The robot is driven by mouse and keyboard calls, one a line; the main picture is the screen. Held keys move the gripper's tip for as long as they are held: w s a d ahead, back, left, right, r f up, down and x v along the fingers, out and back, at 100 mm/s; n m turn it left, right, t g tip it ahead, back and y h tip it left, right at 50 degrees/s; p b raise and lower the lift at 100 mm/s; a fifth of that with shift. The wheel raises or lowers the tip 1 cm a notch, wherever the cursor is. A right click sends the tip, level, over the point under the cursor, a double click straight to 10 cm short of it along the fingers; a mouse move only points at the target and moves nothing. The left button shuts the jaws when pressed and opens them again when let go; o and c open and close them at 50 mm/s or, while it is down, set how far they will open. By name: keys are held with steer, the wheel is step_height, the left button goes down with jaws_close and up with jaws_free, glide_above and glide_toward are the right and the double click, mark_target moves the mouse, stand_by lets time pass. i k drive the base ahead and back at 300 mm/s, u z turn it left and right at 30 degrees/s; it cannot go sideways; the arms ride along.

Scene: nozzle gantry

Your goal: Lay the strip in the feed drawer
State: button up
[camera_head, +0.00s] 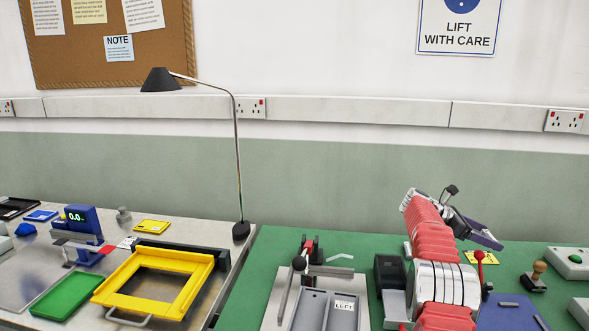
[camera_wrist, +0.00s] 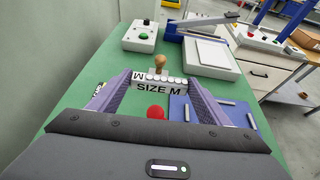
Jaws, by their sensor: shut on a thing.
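My gripper (camera_wrist: 157,79) is shut on a white strip (camera_wrist: 158,88) marked "SIZE M". The strip lies crosswise between the two grey-purple fingers, with a row of white round parts along its top and an "M" tab at its left end. In the head view my gripper (camera_head: 487,238) is at the right, raised above the green bench; the strip cannot be made out there. A grey tray with long compartments (camera_head: 312,306) and a "LEFT" label is at the bottom centre, left of my arm. It may be the feed drawer; I cannot tell. Its near end is cut off.
A red-knobbed lever (camera_head: 479,256) stands below my gripper. A blue plate (camera_head: 508,312) with metal bars, a wooden-handled stamp (camera_head: 538,271) and a green-button box (camera_head: 570,259) are to the right. A lamp (camera_head: 240,228) and yellow frame (camera_head: 118,285) are left.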

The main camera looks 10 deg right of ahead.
mark_target(396, 307)
steer(key=k, duration=0.95)
